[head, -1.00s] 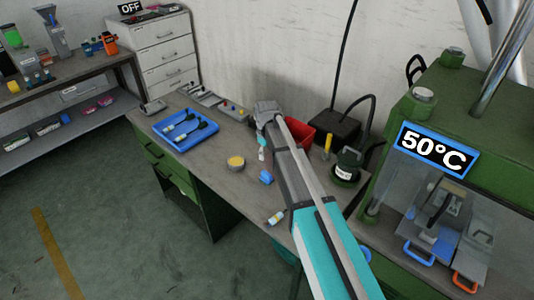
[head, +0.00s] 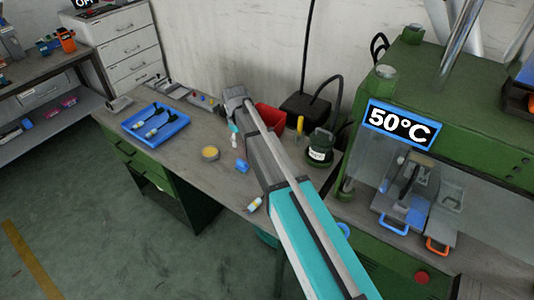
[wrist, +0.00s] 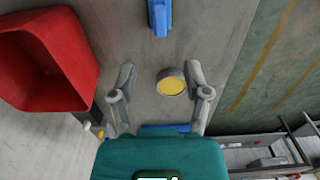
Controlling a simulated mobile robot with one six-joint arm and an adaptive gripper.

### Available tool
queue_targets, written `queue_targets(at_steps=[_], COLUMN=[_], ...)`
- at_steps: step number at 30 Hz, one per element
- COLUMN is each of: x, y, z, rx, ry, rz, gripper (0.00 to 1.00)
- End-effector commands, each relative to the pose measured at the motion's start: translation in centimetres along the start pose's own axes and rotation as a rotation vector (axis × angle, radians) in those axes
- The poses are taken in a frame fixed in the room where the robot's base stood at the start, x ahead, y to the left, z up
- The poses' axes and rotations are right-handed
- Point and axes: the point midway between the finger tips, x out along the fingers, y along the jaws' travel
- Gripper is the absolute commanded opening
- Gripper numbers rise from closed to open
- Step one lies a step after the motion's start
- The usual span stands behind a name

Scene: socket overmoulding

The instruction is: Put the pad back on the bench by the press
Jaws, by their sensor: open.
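A blue object in the wrist view (wrist: 160,15), likely that block, lies beyond the fingertips. The tin (wrist: 171,82) is near the right finger. The green press (head: 440,85) stands at the right with a 50°C sign (head: 400,125).
A red bin (head: 269,117) stands at the bench's back, left of the fingers in the wrist view (wrist: 45,60). A dark green container (head: 320,147) stands near the press. A small bottle (head: 255,204) lies at the front edge.

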Motion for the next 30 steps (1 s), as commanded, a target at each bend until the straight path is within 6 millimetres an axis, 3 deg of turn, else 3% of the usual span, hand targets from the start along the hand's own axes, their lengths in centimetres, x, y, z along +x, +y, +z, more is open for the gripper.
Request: queue_targets(at_steps=[5,8,11,21,25,30], x=[0.0,0.0,0.0,-0.1,-0.1,-0.1], y=[0.0,0.1,0.1,-1.8,-2.9,-3.9], z=[1.4,3.8,7.3,23.0,27.5,30.7], rx=[0.032,0.088,0.176,0.619,0.767,0.881], ry=[0.000,0.000,-0.001,-0.002,-0.002,-0.002], rz=[0.000,0.000,0.001,0.003,0.004,0.004], gripper=[0.62,0.62,0.62,0.62,0.62,0.62])
